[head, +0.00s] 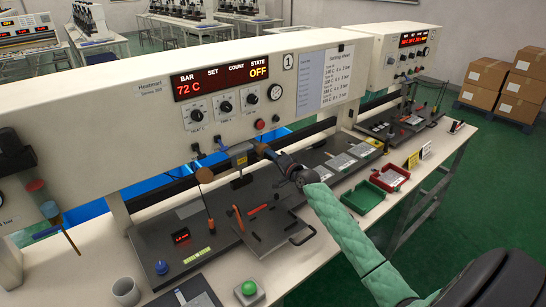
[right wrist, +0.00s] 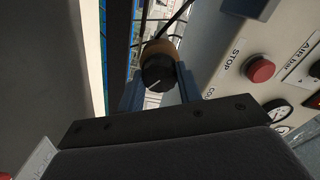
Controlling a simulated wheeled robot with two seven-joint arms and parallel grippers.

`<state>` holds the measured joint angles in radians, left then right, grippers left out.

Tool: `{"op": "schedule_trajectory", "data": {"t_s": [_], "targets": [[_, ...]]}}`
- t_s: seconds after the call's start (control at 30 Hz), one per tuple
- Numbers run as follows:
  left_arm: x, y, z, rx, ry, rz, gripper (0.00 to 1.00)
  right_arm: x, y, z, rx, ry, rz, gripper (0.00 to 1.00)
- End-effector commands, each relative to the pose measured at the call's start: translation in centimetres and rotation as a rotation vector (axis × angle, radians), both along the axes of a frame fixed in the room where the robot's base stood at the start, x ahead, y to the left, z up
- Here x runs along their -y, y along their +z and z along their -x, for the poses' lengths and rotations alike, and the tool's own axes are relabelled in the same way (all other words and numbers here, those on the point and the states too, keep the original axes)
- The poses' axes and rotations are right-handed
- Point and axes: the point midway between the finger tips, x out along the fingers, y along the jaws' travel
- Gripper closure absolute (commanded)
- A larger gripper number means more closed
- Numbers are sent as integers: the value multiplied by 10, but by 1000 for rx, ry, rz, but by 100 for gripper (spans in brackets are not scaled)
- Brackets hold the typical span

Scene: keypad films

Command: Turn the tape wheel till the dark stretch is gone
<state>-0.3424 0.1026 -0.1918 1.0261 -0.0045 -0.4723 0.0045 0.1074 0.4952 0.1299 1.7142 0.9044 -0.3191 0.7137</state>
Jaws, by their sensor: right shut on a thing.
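The tape wheel (right wrist: 158,72) shows in the right wrist view as a dark round knob with a pale line on its face and a tan-brown rim behind it. My right gripper (right wrist: 160,92) has one finger on each side of it and is shut on it. In the head view my right gripper (head: 264,150) is at the front of the machine, just right of the grey press head (head: 240,156), and largely hides the wheel. I cannot make out the tape or a dark stretch on it. My left gripper is not in view.
The machine's panel (head: 228,90) reads 72 C and OFF. A red stop button (right wrist: 261,69) is close to the right of my gripper. Below are a dark fixture plate (head: 262,240), green tray (head: 363,197) and red tray (head: 390,177). A grey cup (head: 126,291) stands front left.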

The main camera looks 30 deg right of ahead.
Motion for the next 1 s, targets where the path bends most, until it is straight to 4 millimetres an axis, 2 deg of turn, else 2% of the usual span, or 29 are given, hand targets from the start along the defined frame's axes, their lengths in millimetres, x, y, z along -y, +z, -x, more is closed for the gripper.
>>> {"op": "schedule_trajectory", "data": {"t_s": [0.17, 0.27, 0.43, 0.57, 1.0], "targets": [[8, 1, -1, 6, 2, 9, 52, -2, -3, 0, -19, 1, -172, 88], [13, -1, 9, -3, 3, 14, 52, -2, -3, 0, -28, 1, -266, 88], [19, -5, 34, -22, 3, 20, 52, -2, -3, 0, -41, 1, -427, 88], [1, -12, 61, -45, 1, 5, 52, -2, -2, 0, -49, 1, -550, 88], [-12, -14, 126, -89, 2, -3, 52, -2, -1, 0, -83, -1, -966, 88]]}}
